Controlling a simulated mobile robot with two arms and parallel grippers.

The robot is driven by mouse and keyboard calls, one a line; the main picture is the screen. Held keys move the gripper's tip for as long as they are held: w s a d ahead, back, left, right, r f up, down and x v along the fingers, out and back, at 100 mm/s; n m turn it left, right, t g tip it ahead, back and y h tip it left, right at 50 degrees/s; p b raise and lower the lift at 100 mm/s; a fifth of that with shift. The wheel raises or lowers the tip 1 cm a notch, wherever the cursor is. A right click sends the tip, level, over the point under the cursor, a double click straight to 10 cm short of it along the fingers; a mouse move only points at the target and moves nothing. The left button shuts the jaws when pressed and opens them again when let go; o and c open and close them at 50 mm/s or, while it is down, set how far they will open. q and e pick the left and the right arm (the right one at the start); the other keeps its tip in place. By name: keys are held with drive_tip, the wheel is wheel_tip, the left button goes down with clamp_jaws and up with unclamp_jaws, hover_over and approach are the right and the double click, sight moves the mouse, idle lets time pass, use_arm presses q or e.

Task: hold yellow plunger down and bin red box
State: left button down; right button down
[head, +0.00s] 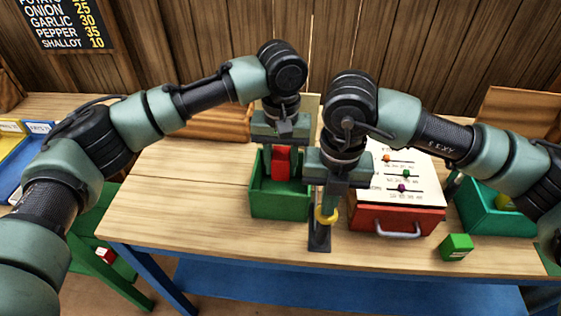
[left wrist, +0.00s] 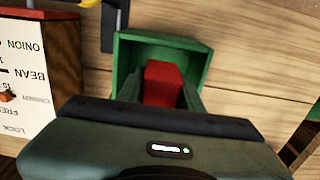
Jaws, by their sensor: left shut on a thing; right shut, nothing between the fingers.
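A red box (head: 281,163) is between the fingers of my left gripper (head: 282,177), which is shut on it. The box is over or inside the open green bin (head: 280,206); it also shows in the left wrist view (left wrist: 162,84) within the outline of the bin (left wrist: 196,48). I cannot tell whether it touches the bin's floor. My right gripper (head: 329,207) is shut and empty, pointing down onto the yellow plunger (head: 328,218) on its dark stand (head: 319,241). The fingertips appear to meet the plunger's top.
Right of the plunger is a red cabinet (head: 398,221) with a handle and a slider panel (head: 425,180). A small green box (head: 456,246) lies near the table's front edge. A teal bin (head: 484,210) stands at the right. The table's left part (head: 180,200) is clear.

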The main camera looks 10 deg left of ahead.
use_arm(q)
drive_tip(key=c, duration=0.9)
unclamp_jaws()
drive_tip(key=shift+o, duration=0.2)
wheel_tip(320, 180, up, 12)
drive_tip(key=shift+r+p, duration=2.15)
drive_tip(key=shift+p, duration=0.05)
use_arm(e)
wheel_tip(320, 180, up, 10)
